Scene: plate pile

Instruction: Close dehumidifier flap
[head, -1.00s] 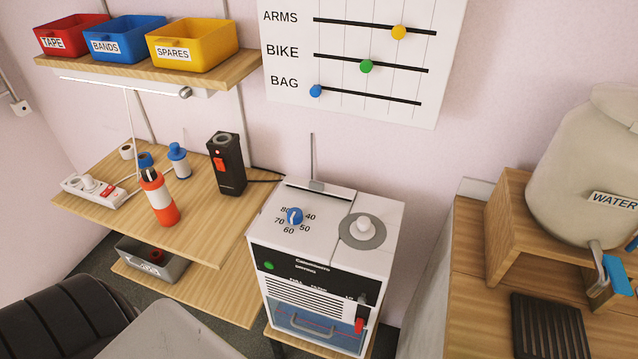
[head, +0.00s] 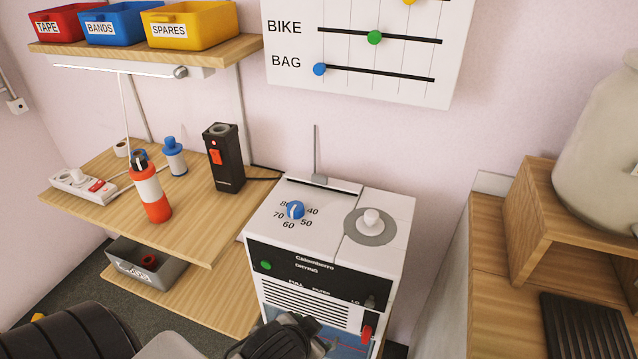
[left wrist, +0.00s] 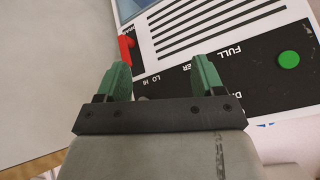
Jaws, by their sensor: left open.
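The dehumidifier (head: 385,251) is a white box with a blue dial (head: 295,210) and a round grey disc with a white knob (head: 371,219) on top. A thin upright grey piece (head: 317,160) stands at the back edge of its top, beside a dark slot; I cannot tell for sure whether this is the flap. My left gripper (head: 303,330) is in front of the lower front, covering part of the grille and blue window. In the left wrist view its green fingers (left wrist: 162,75) are open and empty, facing the black panel (left wrist: 235,75). My right gripper is out of view.
A red lever (head: 367,333) is on the dehumidifier's front right; it also shows in the left wrist view (left wrist: 125,50). A wooden shelf (head: 105,205) with a bottle and black device is left. A wooden cabinet (head: 490,240) stands right, across a gap.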

